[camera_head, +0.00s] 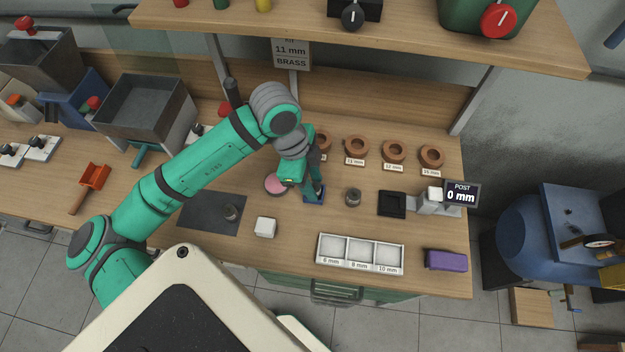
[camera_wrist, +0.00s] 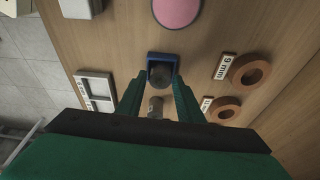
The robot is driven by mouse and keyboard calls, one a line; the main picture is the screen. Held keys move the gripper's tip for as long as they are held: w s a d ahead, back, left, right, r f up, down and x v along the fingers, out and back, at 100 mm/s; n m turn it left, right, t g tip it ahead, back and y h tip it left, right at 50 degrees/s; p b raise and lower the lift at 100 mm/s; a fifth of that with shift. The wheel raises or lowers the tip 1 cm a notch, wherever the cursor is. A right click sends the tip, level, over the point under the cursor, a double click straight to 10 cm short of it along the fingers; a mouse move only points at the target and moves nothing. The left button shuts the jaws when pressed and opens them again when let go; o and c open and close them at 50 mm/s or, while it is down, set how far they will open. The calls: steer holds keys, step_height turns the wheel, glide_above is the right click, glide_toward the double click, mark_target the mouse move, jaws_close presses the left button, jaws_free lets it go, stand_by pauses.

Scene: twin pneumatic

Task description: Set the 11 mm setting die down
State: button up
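My gripper (camera_head: 315,184) points down over a small blue square holder (camera_head: 314,198) on the bench. In the wrist view, a dark round die (camera_wrist: 160,73) lies between my fingertips (camera_wrist: 160,80), over or in the blue holder (camera_wrist: 163,56). I cannot tell whether the fingers press on it or stand just clear, or whether it rests fully in the holder. In the head view the die is hidden by the fingers. Its size marking is not readable.
A grey cylinder (camera_head: 353,198) stands just right of the holder. A pink disc (camera_head: 275,184) lies to the left. Copper rings (camera_head: 393,151) with size labels line the back. A white compartment tray (camera_head: 360,254), a white block (camera_head: 265,227) and a purple block (camera_head: 446,260) lie in front.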

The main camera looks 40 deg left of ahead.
steer(key=shift+o, duration=0.5)
steer(key=v, duration=1.2)
steer(key=shift+r, duration=0.2)
